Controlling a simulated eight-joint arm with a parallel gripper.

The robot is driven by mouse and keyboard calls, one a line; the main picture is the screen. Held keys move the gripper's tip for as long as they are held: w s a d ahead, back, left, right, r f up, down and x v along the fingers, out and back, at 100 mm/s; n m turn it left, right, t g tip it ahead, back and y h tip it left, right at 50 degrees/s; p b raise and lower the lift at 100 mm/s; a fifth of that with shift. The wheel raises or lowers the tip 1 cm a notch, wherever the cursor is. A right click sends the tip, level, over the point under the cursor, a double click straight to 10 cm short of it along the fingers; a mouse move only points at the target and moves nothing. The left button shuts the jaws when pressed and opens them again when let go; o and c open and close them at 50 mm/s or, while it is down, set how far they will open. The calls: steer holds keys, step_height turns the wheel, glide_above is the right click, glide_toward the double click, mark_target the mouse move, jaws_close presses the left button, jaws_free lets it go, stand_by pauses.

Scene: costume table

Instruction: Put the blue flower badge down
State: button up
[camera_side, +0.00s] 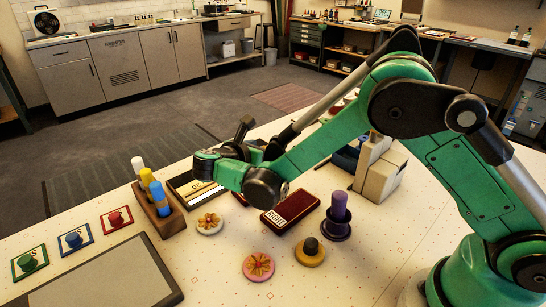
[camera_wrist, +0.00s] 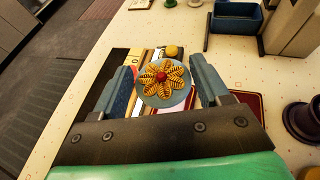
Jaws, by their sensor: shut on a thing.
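The blue flower badge (camera_wrist: 151,98) is a pale blue disc with a yellow, dark-striped flower and a red centre. In the wrist view it sits between the two fingers of my gripper (camera_wrist: 166,82), which is shut on it. The badge's face is turned to the wrist camera. Beyond it lies a dark-framed tray (camera_wrist: 98,94) with light strips, also in the side view (camera_side: 180,187). In the side view my gripper (camera_side: 207,160) is over the table near this tray. The badge is hidden there, and its height above the surface is hard to tell.
A white flower badge (camera_side: 209,224), a pink flower badge (camera_side: 258,267) and a yellow disc with a dark knob (camera_side: 310,257) lie in front. A red pad (camera_side: 290,210), purple stamp (camera_side: 338,212) and wooden holder (camera_side: 163,220) stand nearby. Bare table lies around them.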

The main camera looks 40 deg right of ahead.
steer(key=shift+f, duration=3.4)
steer(key=o, duration=1.2)
steer(key=shift+f, duration=0.1)
steer(key=shift+o, duration=0.2)
